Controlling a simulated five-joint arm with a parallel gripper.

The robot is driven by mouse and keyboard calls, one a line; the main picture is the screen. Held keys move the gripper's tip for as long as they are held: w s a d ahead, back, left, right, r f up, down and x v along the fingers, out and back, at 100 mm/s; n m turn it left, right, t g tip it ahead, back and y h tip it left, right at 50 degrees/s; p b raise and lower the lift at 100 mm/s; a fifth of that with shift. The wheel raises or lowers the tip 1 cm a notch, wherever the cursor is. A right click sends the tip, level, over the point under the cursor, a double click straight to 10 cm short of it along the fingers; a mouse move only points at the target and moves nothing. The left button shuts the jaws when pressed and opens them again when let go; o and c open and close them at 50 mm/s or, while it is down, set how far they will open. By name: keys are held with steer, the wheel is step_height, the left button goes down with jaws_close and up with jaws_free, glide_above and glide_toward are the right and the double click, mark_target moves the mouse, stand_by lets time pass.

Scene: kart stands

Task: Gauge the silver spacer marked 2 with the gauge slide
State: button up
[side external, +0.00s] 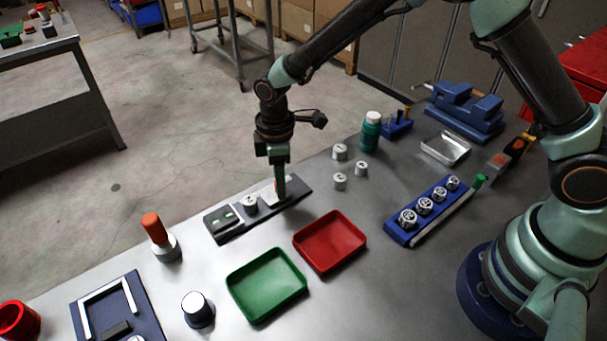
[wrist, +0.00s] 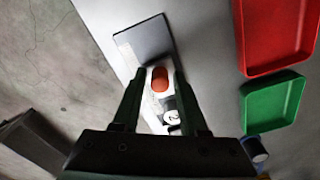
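The gauge slide is a long dark plate (side external: 300,187) with a pale plate (side external: 270,195) on it and a dark block with green marks (side external: 223,219) at its left end. The silver spacer (side external: 250,204) stands upright on it between them; in the wrist view its top (wrist: 172,117) shows a dark mark that looks like a 2. My gripper (side external: 281,193) is low over the pale plate, right of the spacer. In the wrist view my gripper's fingers (wrist: 159,68) are apart, with an orange knob (wrist: 160,80) between them and gaps at its sides. In the side view the fingers hide the knob.
A red tray (side external: 330,242) and a green tray (side external: 266,285) lie in front. Three silver spacers (side external: 340,182) stand to the right, near a green bottle (side external: 370,131). A blue rack (side external: 398,236) holds silver parts. An orange-topped item (side external: 160,238) stands left of the slide.

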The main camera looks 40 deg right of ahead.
mark_target(265, 200)
jaws_close()
steer(key=shift+c, duration=2.3)
jaws_free()
steer(key=shift+a, duration=2)
steer(key=o, duration=0.9)
step_height(265, 200, up, 12)
